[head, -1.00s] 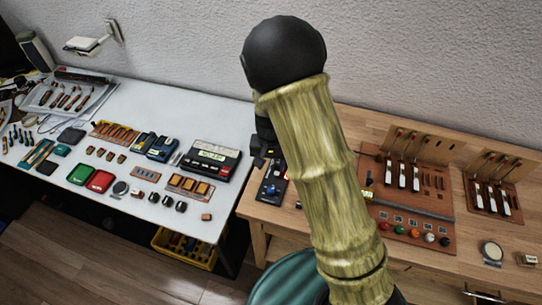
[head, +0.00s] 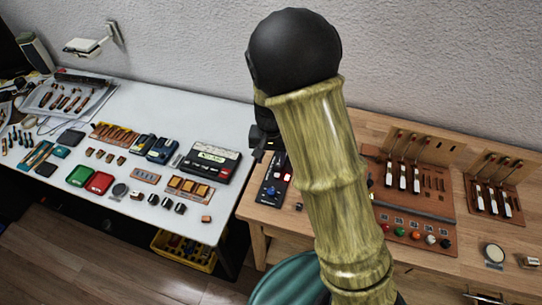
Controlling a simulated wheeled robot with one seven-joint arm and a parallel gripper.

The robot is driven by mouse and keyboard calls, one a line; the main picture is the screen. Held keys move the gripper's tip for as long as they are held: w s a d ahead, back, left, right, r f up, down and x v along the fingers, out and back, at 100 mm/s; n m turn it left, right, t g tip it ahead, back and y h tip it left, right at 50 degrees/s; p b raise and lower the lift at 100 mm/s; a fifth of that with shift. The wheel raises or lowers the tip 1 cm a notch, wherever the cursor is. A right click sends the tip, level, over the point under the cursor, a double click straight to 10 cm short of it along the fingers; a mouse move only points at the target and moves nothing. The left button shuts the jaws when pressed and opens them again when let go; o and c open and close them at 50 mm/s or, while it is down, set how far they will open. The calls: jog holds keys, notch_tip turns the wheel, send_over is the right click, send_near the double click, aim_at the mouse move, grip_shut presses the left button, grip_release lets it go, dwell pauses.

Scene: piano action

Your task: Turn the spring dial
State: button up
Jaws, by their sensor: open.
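A small black panel (head: 271,187) with a blue knob and small red and white spots lies near the left end of the wooden bench. I cannot tell for certain which part is the spring dial; the blue knob (head: 271,191) is the only dial-like part that shows there. My gripper (head: 258,154) shows as a small dark shape just above and behind the panel, apart from the knob in the picture. It is open and seems empty. My arm hides most of the gripper and the bench right of the panel.
A brown board (head: 412,205) with upright hammers and coloured knobs stands right of my arm, with a second board (head: 494,190) beyond it. The white table (head: 190,105) at left holds tools, boxes and a black display device (head: 210,161). A wall (head: 440,60) closes the back.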

jog(key=shift+d, duration=0.1)
jog(key=s+d+r+n+t, duration=0.1)
jog(key=s+d+r+t, duration=0.1)
jog(key=s+d+r, duration=0.6)
jog(key=s+d, duration=0.5)
jog(key=shift+r+n+t, duration=0.15)
jog(key=shift+n+t, duration=0.15)
jog(key=shift+n, duration=0.1)
